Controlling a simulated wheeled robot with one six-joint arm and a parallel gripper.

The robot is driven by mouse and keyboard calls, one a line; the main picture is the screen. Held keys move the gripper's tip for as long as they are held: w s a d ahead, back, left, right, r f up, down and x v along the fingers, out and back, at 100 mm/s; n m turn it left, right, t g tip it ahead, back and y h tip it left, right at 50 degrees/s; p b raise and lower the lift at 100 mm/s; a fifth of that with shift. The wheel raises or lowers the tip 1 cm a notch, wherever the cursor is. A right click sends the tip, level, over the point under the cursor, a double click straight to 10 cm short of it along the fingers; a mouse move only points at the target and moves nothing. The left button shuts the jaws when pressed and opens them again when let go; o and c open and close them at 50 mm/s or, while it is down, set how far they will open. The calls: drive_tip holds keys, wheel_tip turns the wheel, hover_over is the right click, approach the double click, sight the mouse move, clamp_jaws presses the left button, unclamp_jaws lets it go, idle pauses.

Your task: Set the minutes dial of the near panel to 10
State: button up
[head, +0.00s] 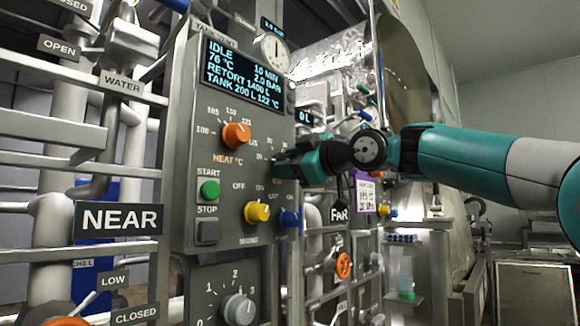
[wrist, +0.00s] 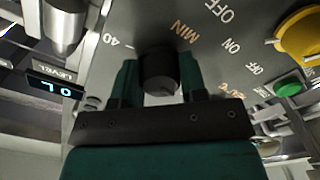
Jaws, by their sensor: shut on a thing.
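The near panel (head: 180,215) is grey. Its display (head: 242,72) reads IDLE, 10 MIN, 76 °C, 2.0 BAR, RETORT 1400 L and TANK 200 L 122 °C. My gripper (head: 283,165) is at the right side of this panel and covers the minutes dial in the head view. In the wrist view my gripper (wrist: 158,85) has its teal fingers on both sides of the black minutes dial (wrist: 160,70), next to the MIN label. It is shut on the dial. The dial's pointer is not clear to see; a 40 mark shows beside it.
An orange heat dial (head: 236,135), green start button (head: 209,191), yellow knob (head: 256,212) and blue knob (head: 289,218) are close by on the panel. A grey knob (head: 238,308) sits below. Pipes and a FAR sign (head: 339,214) stand behind to the right.

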idle(0.5)
drive_tip(key=o, duration=0.9)
drive_tip(key=b+v, duration=0.5)
drive_tip(key=v, duration=1.2)
drive_tip(key=shift+s+d, duration=0.1)
drive_tip(key=shift+d, duration=0.1)
drive_tip(key=shift+f, duration=0.15)
